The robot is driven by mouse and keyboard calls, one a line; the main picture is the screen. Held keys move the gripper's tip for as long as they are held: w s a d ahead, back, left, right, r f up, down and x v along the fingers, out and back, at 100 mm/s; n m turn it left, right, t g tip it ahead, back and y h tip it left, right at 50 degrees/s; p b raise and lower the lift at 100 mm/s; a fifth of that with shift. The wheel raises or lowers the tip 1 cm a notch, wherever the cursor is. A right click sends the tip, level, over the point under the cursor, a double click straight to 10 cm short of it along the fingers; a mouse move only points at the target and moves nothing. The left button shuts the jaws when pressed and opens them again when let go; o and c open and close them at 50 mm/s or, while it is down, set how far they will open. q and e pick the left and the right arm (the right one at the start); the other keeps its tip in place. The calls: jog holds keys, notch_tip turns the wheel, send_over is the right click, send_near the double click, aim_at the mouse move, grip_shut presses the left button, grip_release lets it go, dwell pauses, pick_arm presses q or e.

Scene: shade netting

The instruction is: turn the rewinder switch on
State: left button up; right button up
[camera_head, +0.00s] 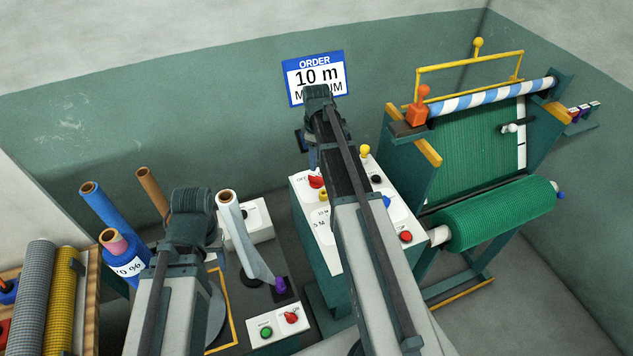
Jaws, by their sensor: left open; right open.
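A red rotary switch (316,182) sits on the white-topped control console (328,262) in the middle, with small lettering beside it. A second red switch (291,317) is on a small white box at the front. I cannot tell for certain which belongs to the rewinder. The rewinder frame (405,172), with green netting (480,150), stands at the right. My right gripper (310,157) is open above the console's back left, near the first switch; its fingertips are mostly hidden. My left gripper (207,236) is open over the bench at the left, largely hidden by its own arm.
Blue rolls (108,212) and a white tube (232,220) stand at the left. Grey (32,290) and yellow (60,300) rolls lie at the far left. The order sign (316,76) is on the wall. My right arm covers part of the console. Floor at the lower right is clear.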

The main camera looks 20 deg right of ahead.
aim_at(316, 177)
notch_tip(316, 177, down, 8)
jog(key=b, duration=0.6)
jog(key=shift+b, duration=0.4)
jog(key=shift+r, duration=0.1)
grip_shut()
